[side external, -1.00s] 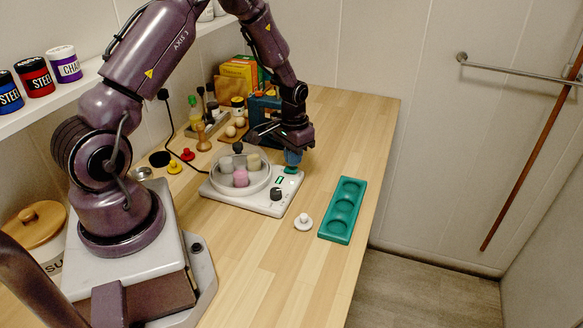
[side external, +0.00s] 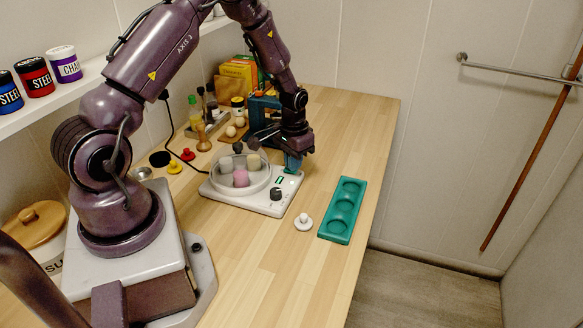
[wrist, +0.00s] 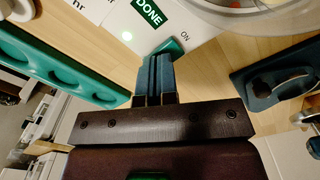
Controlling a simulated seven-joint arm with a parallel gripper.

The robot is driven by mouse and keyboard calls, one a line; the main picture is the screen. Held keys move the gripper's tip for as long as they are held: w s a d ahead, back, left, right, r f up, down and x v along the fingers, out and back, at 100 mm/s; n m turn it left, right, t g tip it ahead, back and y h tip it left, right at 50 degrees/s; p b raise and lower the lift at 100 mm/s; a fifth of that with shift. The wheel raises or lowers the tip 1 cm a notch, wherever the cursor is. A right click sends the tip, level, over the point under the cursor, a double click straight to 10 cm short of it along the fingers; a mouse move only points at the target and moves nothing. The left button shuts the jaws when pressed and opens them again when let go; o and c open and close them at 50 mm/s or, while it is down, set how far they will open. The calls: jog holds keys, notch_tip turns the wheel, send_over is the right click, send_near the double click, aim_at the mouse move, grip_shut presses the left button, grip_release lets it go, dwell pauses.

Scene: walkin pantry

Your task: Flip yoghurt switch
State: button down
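The yoghurt maker (side external: 262,207) is a flat white unit with a clear round bowl (side external: 241,187) holding several small jars, a dark knob (side external: 276,194) and a small green display. In the wrist view the display (wrist: 147,12) reads DONE. A green switch (wrist: 169,47) sits at the unit's edge near the printed word ON. My gripper (side external: 292,169) is at the unit's far right corner. Its blue fingers (wrist: 154,60) are together, with nothing seen between them, and their tips are right at the switch; I cannot tell whether they touch. In the side view the fingers hide the switch.
A green tray with round hollows (side external: 342,210) and a white knobbed lid (side external: 303,222) lie to the right. Red (side external: 188,154) and yellow (side external: 174,167) knobbed pieces stand left of the unit. Bottles and boxes crowd the back wall. The wooden counter's front is clear.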

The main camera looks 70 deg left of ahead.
jog(key=shift+f, duration=0.1)
jog(key=shift+r, duration=3.5)
jog(key=s+d+r+m+t, duration=0.1)
jog(key=s+d+r+t, duration=0.1)
jog(key=s+d+r, duration=0.6)
jog(key=s+d+r+m+t, duration=0.2)
jog(key=s+d+r, duration=0.7)
jog(key=r, duration=0.7)
jog(key=shift+d+t, duration=0.55)
jog(key=shift+t, duration=0.25)
